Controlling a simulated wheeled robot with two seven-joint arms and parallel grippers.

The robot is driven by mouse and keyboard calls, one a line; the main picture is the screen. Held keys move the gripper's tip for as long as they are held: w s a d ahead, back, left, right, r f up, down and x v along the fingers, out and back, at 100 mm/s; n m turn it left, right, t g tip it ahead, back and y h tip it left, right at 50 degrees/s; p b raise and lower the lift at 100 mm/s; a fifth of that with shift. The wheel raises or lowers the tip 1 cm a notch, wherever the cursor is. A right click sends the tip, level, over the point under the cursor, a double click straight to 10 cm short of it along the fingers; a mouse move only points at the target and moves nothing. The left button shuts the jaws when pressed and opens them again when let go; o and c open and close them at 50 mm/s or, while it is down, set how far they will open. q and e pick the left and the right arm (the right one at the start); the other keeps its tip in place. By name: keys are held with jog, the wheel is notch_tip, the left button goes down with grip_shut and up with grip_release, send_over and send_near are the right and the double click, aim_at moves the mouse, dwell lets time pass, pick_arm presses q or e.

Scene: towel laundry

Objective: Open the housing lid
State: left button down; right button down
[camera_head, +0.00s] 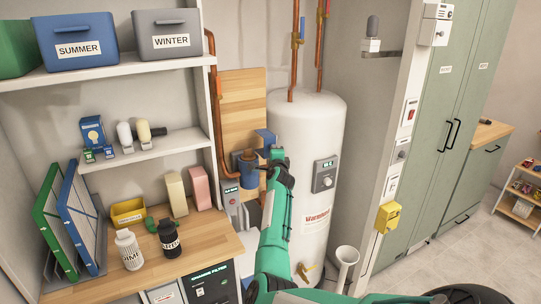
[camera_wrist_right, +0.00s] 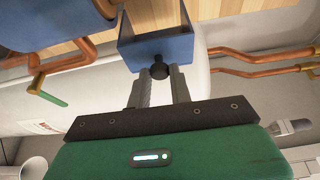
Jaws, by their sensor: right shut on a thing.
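The blue housing (camera_head: 249,176) is fixed at the wooden board beside the white tank. A blue lid (camera_head: 266,135) shows above and to the right of the housing's top, at my right gripper (camera_head: 271,152). In the right wrist view, the blue lid (camera_wrist_right: 155,38) has a black knob (camera_wrist_right: 159,70), and my right gripper (camera_wrist_right: 158,76) is shut on that knob. The lid looks raised; whether a hinge joins it to the housing is hidden. Part of a blue rounded body shows at the upper left of the wrist view. My left gripper is not in view.
The white tank (camera_head: 307,135) stands close to the right of my arm. Copper pipes (camera_head: 215,110) run beside the housing. A shelf unit with bins and a wooden worktop (camera_head: 190,250) with bottles is at left. Green cabinets (camera_head: 430,120) stand at right.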

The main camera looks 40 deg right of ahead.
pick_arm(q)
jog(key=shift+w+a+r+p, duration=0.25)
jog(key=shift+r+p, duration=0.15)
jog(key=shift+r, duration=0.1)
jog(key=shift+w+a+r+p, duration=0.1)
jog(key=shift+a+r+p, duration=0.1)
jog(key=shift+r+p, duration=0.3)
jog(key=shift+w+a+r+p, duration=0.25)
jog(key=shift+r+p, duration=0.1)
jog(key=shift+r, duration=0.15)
pick_arm(e)
jog(key=shift+s+d+f+m+g+y, duration=0.15)
jog(key=shift+d+f+m+y, duration=0.1)
jog(key=shift+m, duration=0.35)
jog(key=shift+w+d+f+m+g+y, duration=0.15)
jog(key=shift+d+m, duration=0.1)
jog(key=shift+m, duration=0.35)
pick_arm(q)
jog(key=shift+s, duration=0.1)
pick_arm(e)
jog(key=shift+s, duration=0.1)
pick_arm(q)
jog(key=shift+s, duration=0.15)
pick_arm(e)
jog(key=c, duration=1.3)
grip_release()
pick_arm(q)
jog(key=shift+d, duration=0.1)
pick_arm(e)
jog(key=shift+s, duration=0.1)
